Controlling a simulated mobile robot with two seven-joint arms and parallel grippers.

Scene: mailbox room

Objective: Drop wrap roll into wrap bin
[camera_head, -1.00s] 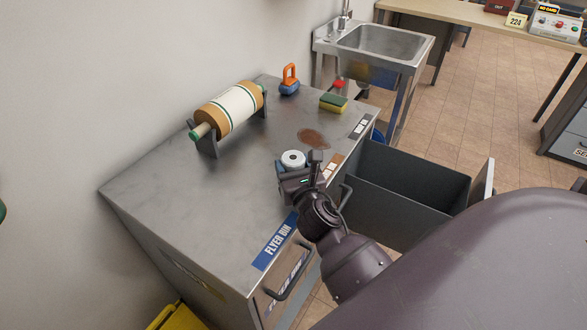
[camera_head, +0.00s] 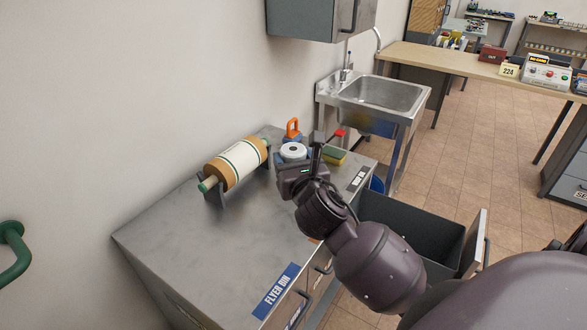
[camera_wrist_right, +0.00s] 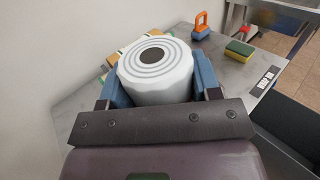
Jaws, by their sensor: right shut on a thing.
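A white wrap roll (camera_head: 293,151) is held upright in my right gripper (camera_head: 297,160), above the metal counter's far part. In the right wrist view the roll (camera_wrist_right: 157,72) sits between the two blue fingers, which press on its sides. A corner of the drawer also shows in the right wrist view (camera_wrist_right: 290,122). My left gripper is not in view.
A big brown-and-white roll on a stand (camera_head: 238,164) is left of my gripper. An orange-handled tool (camera_head: 293,130) and a sponge (camera_head: 334,156) lie near the back. A sink (camera_head: 382,95) stands behind.

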